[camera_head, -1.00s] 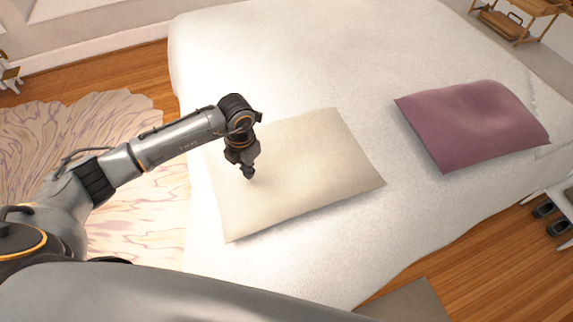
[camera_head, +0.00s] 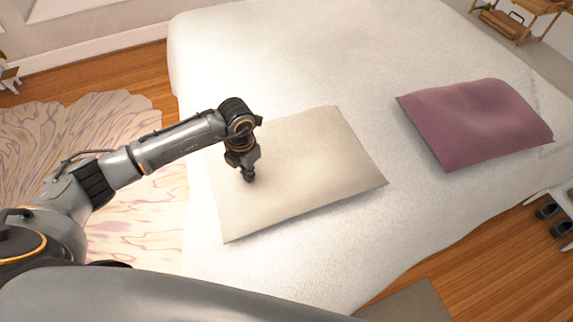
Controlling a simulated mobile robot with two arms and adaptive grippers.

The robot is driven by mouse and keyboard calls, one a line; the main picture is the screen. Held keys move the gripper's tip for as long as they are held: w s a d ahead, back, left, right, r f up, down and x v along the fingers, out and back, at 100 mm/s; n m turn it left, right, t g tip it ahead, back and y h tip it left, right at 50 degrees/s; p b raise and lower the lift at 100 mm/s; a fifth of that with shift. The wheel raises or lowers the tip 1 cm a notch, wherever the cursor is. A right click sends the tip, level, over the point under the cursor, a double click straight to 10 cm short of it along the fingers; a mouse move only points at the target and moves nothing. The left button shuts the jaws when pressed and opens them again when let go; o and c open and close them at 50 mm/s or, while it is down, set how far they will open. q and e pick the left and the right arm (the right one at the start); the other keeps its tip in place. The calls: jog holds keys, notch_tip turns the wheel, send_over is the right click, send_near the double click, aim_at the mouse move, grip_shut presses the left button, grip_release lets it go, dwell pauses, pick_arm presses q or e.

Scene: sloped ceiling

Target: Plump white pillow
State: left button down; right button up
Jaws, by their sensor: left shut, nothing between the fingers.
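The white pillow (camera_head: 310,170), cream-white, lies flat on the bed (camera_head: 270,55), near its left side. My left gripper (camera_head: 249,178) points down at the left part of the pillow, shut with nothing between its fingers. Its tip appears to touch or hover just above the pillow's surface; I cannot tell which. The arm hides the pillow's upper left corner. My right gripper is not in view.
A mauve pillow (camera_head: 475,120) lies on the bed to the right. A patterned rug (camera_head: 140,215) covers the floor at left. A wooden shelf (camera_head: 520,18) stands at the upper right, and dark shoes (camera_head: 550,212) show at the right edge. The bed's far part is clear.

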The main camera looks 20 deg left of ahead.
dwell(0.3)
pick_arm(q)
jog(key=shift+r+p, duration=1.05)
jog(key=shift+r, duration=0.35)
jog(key=shift+f, duration=0.25)
jog(key=shift+f+b, duration=1.25)
jog(key=shift+b, duration=0.05)
jog(key=shift+r, duration=0.1)
jog(key=shift+r+p, duration=0.95)
jog(key=shift+r, duration=0.35)
